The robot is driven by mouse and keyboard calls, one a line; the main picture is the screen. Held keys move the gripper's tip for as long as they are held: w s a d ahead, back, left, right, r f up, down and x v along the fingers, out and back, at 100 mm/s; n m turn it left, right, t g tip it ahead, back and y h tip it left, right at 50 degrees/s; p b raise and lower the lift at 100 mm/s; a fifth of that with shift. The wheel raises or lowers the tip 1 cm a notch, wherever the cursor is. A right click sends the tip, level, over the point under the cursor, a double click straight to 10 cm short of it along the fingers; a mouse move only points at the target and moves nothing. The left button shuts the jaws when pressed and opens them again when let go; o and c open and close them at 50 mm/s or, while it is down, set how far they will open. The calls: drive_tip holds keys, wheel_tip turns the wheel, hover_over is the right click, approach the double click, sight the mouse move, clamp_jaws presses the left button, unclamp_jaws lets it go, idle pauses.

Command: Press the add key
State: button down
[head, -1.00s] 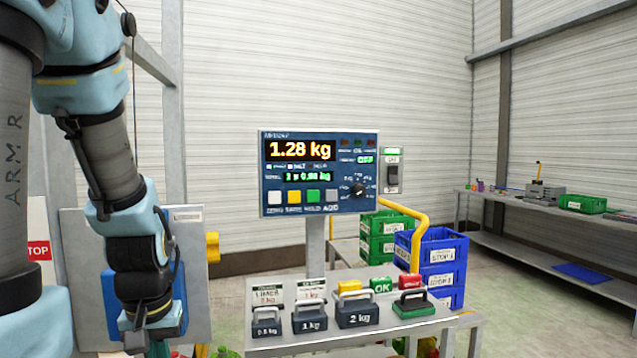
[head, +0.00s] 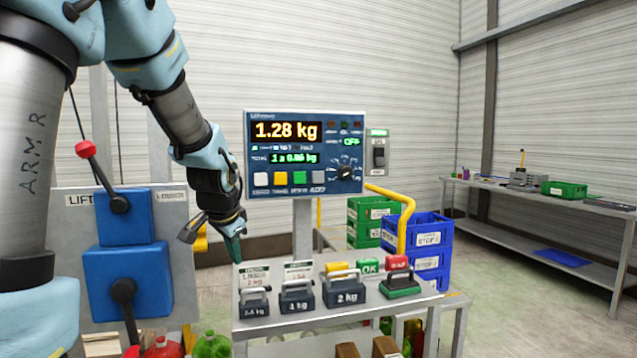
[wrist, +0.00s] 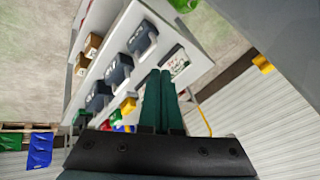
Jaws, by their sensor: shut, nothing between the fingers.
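The control panel (head: 262,190) is dark blue and faces me on a post in the head view. Its large display reads 1.28 kg. Four square keys sit in a row below: white, yellow, green and grey. The grey add key (head: 318,177) is at the right end of the row, and its label is blurred. My gripper (head: 237,255) points down, to the left of and below the panel, apart from the keys. In the wrist view its green fingers (wrist: 160,75) are together and empty. The add key is not visible in the wrist view.
A lift control board (head: 180,270) with blue boxes stands at the left. Blue crates (head: 425,238) and a yellow rail (head: 404,225) are to the right.

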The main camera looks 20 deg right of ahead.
drive_tip(key=w+d+r+m+t+h+b, duration=0.1)
drive_tip(key=d+r+m, duration=0.5)
drive_tip(key=d, duration=0.6)
drive_tip(key=w+d+r+m+t+h+b, duration=0.1)
drive_tip(key=w+d+r+m+h, duration=0.3)
drive_tip(key=d, duration=0.9)
wheel_tip(320, 180, up, 4)
drive_tip(key=shift+w+f+m+t, duration=0.1)
drive_tip(key=shift+w+m+t, duration=0.3)
drive_tip(key=shift+m, duration=0.8)
drive_tip(key=p, duration=0.5)
approach(323, 183)
wheel_tip(323, 183, down, 3)
drive_tip(key=d, duration=0.2)
drive_tip(key=shift+w+d+p, duration=0.2)
drive_tip(key=shift+w+p, duration=0.1)
drive_tip(key=shift+w, duration=0.95)
drive_tip(key=shift+f, duration=0.1)
drive_tip(key=shift+w, duration=0.1)
drive_tip(key=shift+w+p, duration=0.35)
drive_tip(key=shift+p, duration=0.1)
